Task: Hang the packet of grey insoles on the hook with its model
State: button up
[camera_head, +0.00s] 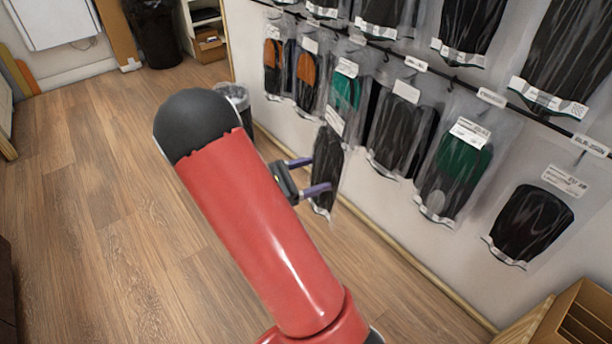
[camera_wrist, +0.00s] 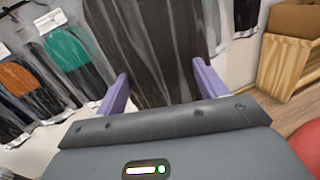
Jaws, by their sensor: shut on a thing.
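My gripper (camera_head: 316,175) is shut on a clear packet of dark grey insoles (camera_head: 326,157), beside the wall display in the head view. The packet hangs nearly upright, a white label at its top, and partly overlaps the hanging packets behind it. In the wrist view the purple fingers of my gripper (camera_wrist: 163,88) sit at either side of the packet (camera_wrist: 150,45), which fills the middle. Dark packets hang on the lower rail (camera_head: 455,82), among them a black one (camera_head: 402,135) and one at far right (camera_head: 532,222). I cannot tell which hook carries the matching model, or whether the held packet touches the wall packets.
Green-topped packets (camera_head: 452,170) and orange-topped packets (camera_head: 273,65) hang on the same rail. More dark packets (camera_head: 470,25) hang above. A cardboard box (camera_head: 585,315) stands at lower right. A bin (camera_head: 234,95) stands by the wall. The wooden floor at left is clear.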

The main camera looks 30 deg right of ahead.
jog(key=d+b, duration=0.1)
jog(key=d, duration=0.7)
jog(key=shift+w+b, duration=0.3)
jog(key=shift+a, duration=0.1)
dwell(0.4)
